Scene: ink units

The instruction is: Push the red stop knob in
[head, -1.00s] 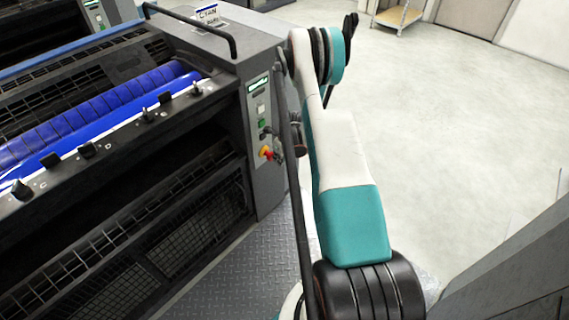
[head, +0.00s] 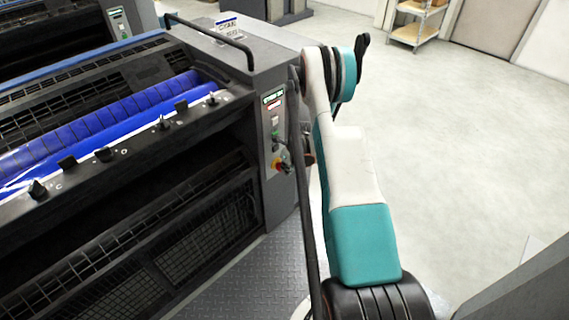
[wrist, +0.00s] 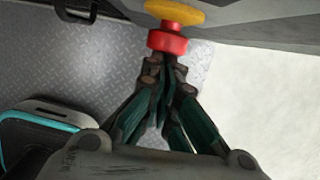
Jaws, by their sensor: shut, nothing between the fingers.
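The red stop knob (wrist: 167,42) sits on a yellow base (wrist: 175,13) at the top middle of the wrist view. In the head view the knob (head: 277,163) shows small and red on the end panel of the press, partly hidden by my gripper. My gripper (wrist: 168,64) is shut and empty, its dark green fingers pointing at the knob. The fingertips are right at the knob's near face; I cannot tell whether they touch it. In the head view my arm mostly hides the gripper.
The grey control panel (head: 271,130) has a small display and other buttons above the knob. The press (head: 150,225) with its blue roller (head: 100,123) fills the left. Tread-plate floor (head: 245,275) lies below, and open pale floor (head: 450,150) lies to the right.

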